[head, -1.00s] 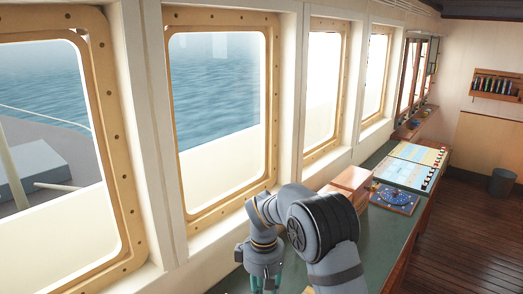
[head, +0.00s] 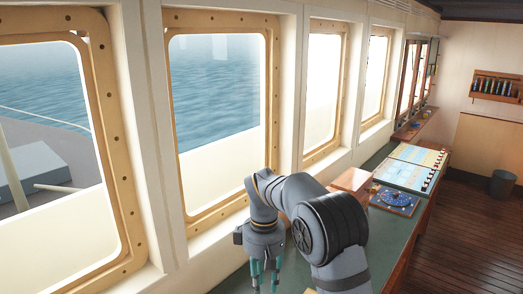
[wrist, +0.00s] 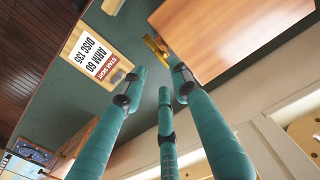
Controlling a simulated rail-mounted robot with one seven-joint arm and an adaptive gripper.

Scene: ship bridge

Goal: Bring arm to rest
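My gripper (head: 265,281) hangs pointing down over the green counter (head: 391,238), below the bent arm, in the head view. Its teal fingers run down to the bottom edge there. In the wrist view my gripper (wrist: 160,76) shows three teal fingers with their tips apart and nothing between them. Beyond the tips lie a wooden box (wrist: 232,38) and a small brass part (wrist: 157,46) at its edge. A wooden plaque with a white printed card (wrist: 97,56) lies left of the fingers. The gripper appears clear of all of them.
Framed windows (head: 221,105) line the wall left of the counter.

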